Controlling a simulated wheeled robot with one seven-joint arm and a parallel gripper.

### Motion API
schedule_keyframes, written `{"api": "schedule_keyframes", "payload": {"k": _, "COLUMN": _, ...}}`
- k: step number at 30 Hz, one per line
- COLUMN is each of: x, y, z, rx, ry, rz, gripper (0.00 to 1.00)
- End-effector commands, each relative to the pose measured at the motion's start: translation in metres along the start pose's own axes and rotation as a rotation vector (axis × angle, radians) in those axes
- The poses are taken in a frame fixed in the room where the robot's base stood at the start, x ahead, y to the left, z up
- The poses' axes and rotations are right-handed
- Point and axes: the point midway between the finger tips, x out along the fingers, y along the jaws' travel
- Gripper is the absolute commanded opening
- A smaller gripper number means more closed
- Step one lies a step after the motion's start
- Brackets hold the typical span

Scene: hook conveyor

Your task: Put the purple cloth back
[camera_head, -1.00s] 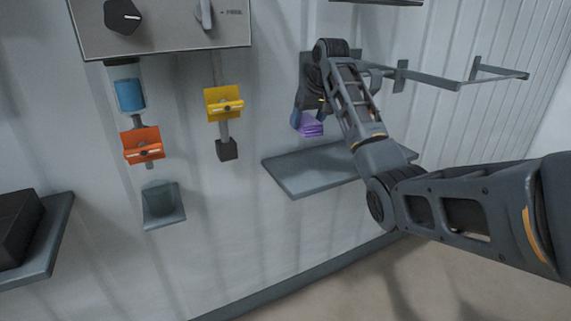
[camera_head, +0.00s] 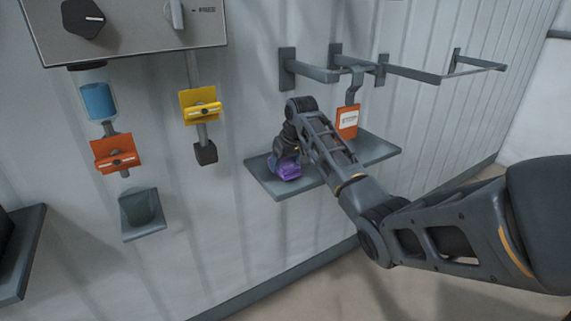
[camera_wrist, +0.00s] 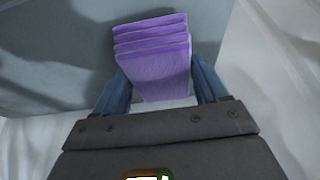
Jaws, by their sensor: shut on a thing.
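The purple cloth (camera_head: 289,171) is a folded stack low over the left part of the grey shelf (camera_head: 268,185). In the wrist view the cloth (camera_wrist: 155,50) shows its folded layers between the two blue fingers. My gripper (camera_wrist: 158,88) is shut on it. In the head view my gripper (camera_head: 287,160) is at the left part of the shelf, partly hidden by its own wrist. I cannot tell whether the cloth touches the shelf.
An orange tag (camera_head: 347,121) hangs from a hook on the rail (camera_head: 415,75) above the shelf's right part. To the left are a yellow clamp (camera_head: 201,106), an orange clamp (camera_head: 116,153), a blue cylinder (camera_head: 98,101) and a grey cup (camera_head: 143,210). The shelf's right part is clear.

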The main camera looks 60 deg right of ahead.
Motion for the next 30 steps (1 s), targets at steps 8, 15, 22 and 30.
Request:
{"api": "schedule_keyframes", "payload": {"k": 8, "x": 0.0098, "y": -0.0002, "z": 0.0040, "rx": 0.000, "ry": 0.001, "rz": 0.000, "gripper": 0.49}}
{"api": "schedule_keyframes", "payload": {"k": 15, "x": 0.0118, "y": -0.0001, "z": 0.0049, "rx": 0.000, "ry": 0.001, "rz": 0.000, "gripper": 0.80}}
{"api": "schedule_keyframes", "payload": {"k": 22, "x": 0.0116, "y": -0.0001, "z": 0.0048, "rx": 0.000, "ry": 0.001, "rz": 0.000, "gripper": 0.98}}
{"api": "schedule_keyframes", "payload": {"k": 30, "x": 0.0081, "y": 0.0001, "z": 0.0033, "rx": 0.000, "ry": 0.001, "rz": 0.000, "gripper": 0.98}}
